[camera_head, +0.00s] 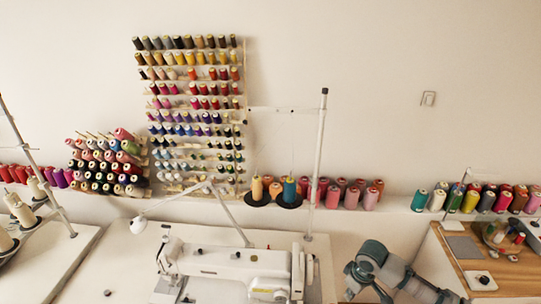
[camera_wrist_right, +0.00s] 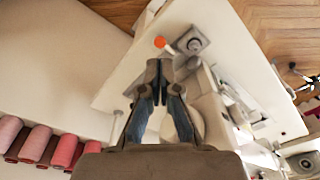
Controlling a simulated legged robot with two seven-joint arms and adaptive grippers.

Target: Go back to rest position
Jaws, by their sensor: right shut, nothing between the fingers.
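My right arm comes in at the lower right of the head view, beside the sewing machine. Its gripper (camera_head: 364,284) is near the bottom edge, and its fingertips are hard to make out there. In the right wrist view the right gripper (camera_wrist_right: 159,68) is shut with nothing in it. Its fingertips lie over the white machine table and appear clear of it. My left gripper is not in view in either frame.
A white sewing machine (camera_head: 236,268) stands left of my right arm. A thread stand pole (camera_head: 317,165) rises behind it. Thread spools (camera_head: 352,194) line the wall ledge; a wooden table (camera_head: 480,262) is at the right. An orange button (camera_wrist_right: 160,42) shows near the fingertips.

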